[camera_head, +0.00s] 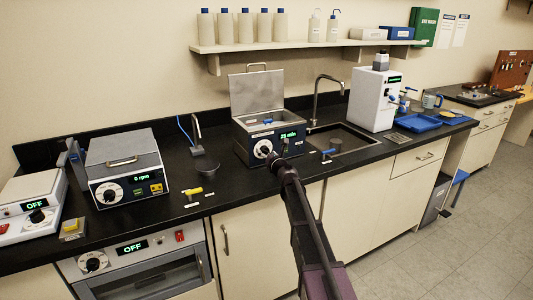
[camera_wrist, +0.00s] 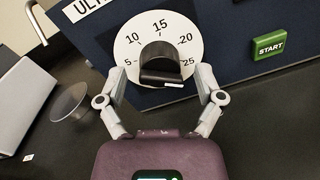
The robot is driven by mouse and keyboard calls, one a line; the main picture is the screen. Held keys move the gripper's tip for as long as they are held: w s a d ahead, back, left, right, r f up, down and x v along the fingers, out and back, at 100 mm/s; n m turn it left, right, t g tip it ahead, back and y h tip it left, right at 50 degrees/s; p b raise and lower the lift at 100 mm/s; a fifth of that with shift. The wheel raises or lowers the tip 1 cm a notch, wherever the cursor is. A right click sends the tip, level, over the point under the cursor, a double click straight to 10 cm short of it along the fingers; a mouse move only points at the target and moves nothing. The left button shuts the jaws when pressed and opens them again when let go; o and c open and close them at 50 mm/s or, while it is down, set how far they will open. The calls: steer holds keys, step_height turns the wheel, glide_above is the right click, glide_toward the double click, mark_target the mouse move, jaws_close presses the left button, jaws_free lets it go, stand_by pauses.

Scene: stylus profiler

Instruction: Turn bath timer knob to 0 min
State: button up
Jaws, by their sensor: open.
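The ultrasonic bath (camera_head: 241,138) is a dark blue box with a raised metal lid, on the black counter in the head view. Its timer knob (camera_wrist: 160,65) is black, on a white dial (camera_wrist: 135,45) marked 5, 10, 15, 20 and 25 in the wrist view. A short white mark shows at the knob's lower right end, below the 25. The dial's lowest part is hidden or out of clear sight. My gripper (camera_wrist: 162,88) is open, its fingers apart on either side of the knob's near end. I cannot tell whether they touch anything. The head view shows my gripper (camera_head: 275,161) in front of the bath.
A green START button (camera_wrist: 269,44) sits right of the dial. The bath's small green display (camera_head: 288,135) is lit, too small to read surely. A dark dish (camera_head: 206,165) and a yellow-handled tool (camera_head: 193,191) lie left of the bath. A sink (camera_head: 345,140) is at right.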

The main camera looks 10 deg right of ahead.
steer(key=shift+w+a, duration=0.15)
steer(key=shift+w, duration=0.25)
steer(key=c, duration=1.1)
